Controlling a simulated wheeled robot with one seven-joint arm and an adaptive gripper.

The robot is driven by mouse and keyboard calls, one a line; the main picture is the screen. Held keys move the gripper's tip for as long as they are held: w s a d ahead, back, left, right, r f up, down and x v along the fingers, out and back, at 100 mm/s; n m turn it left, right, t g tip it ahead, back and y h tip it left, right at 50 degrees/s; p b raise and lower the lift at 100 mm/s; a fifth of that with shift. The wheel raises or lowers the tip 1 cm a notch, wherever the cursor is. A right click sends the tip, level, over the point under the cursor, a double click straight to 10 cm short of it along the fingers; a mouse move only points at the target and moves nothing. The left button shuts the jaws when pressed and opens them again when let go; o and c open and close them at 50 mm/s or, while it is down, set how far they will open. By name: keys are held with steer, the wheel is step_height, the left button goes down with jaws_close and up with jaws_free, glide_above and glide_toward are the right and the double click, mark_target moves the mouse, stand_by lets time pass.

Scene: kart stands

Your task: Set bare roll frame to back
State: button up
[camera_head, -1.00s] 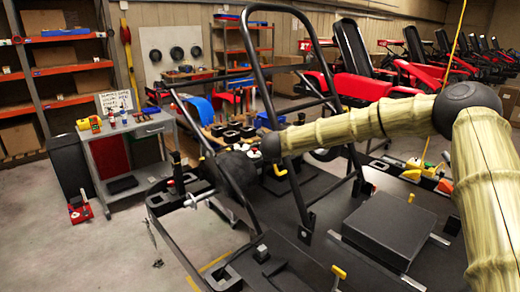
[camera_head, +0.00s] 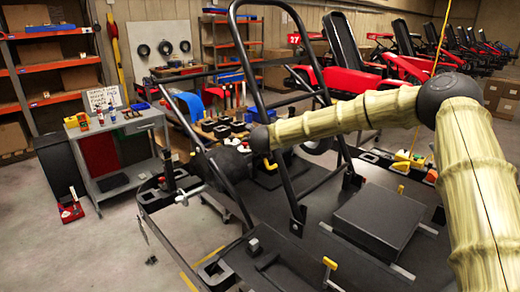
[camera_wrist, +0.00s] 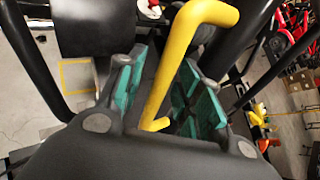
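The bare roll frame (camera_head: 240,68) is a black tubular hoop standing upright on the black kart stand (camera_head: 330,265) in the head view. A small yellow bent handle (camera_head: 270,165) shows low by the frame, just under the end of my arm. In the wrist view the yellow handle (camera_wrist: 190,50) passes between the teal-padded fingers of my gripper (camera_wrist: 160,80). The fingers look spread around it, with a gap on the left side; the right pad is partly hidden behind it. The gripper's fingers are not clear in the head view.
A black box (camera_head: 380,222) sits on the stand at right. Another yellow handle (camera_head: 330,265) stands at the front. A grey workbench (camera_head: 125,130) is at left, orange shelves (camera_head: 60,98) behind it. Open floor lies at lower left.

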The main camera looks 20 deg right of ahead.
steer(key=v, duration=1.1)
steer(key=shift+s, duration=0.2)
steer(key=shift+a+r, duration=0.1)
steer(key=shift+a, duration=0.05)
